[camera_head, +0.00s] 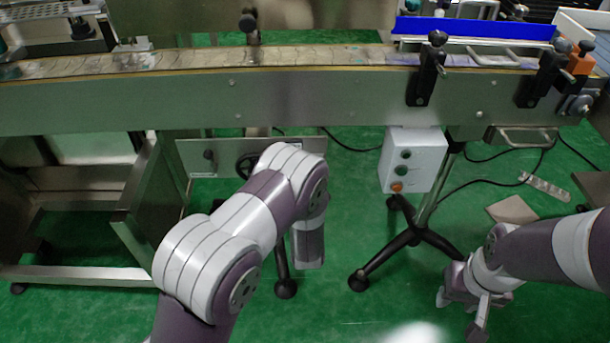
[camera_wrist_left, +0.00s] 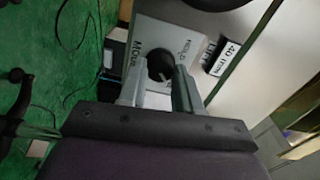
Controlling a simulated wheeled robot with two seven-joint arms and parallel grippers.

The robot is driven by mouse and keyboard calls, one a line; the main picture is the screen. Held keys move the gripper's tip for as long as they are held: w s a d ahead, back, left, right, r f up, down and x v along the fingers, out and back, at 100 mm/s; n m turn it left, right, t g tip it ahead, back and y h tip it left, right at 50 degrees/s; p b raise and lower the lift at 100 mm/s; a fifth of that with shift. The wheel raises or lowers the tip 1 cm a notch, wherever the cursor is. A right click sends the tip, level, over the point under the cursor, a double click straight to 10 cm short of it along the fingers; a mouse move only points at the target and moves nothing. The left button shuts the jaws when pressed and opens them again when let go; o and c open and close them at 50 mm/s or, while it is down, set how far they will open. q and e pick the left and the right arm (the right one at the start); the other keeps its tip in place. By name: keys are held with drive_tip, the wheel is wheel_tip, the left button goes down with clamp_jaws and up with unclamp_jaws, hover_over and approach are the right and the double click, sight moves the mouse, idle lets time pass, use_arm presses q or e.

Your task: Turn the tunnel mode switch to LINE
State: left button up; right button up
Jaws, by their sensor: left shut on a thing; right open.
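A black rotary knob (camera_wrist_left: 160,66) sits on a pale panel (camera_wrist_left: 150,32) with printed words beside it, one reading "HOLD" and another that looks like "MOVE". I see no word LINE. My left gripper (camera_wrist_left: 158,88) has one finger on each side of the knob and is shut on it. The knob's pointer direction is too small to tell. In the head view my left arm covers its own gripper and the knob. My right gripper (camera_head: 461,314) is open and empty, low at the right, well away from the panel.
A long conveyor (camera_head: 225,100) crosses the back. Under it, a metal panel (camera_head: 190,160) carries a black handwheel (camera_head: 246,164), partly behind my left arm. A white button box (camera_head: 420,160) hangs right of it, above a black-footed stand (camera_head: 412,238). Cables lie on the green floor.

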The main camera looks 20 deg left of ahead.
use_arm(q)
drive_tip(key=shift+f, duration=0.1)
idle(0.3)
drive_tip(key=o, duration=1)
drive_tip(key=shift+o, duration=0.2)
drive_tip(key=p+v, duration=0.3)
drive_tip(key=v, duration=0.9)
drive_tip(key=shift+s, duration=0.4)
drive_tip(key=shift+d, duration=0.1)
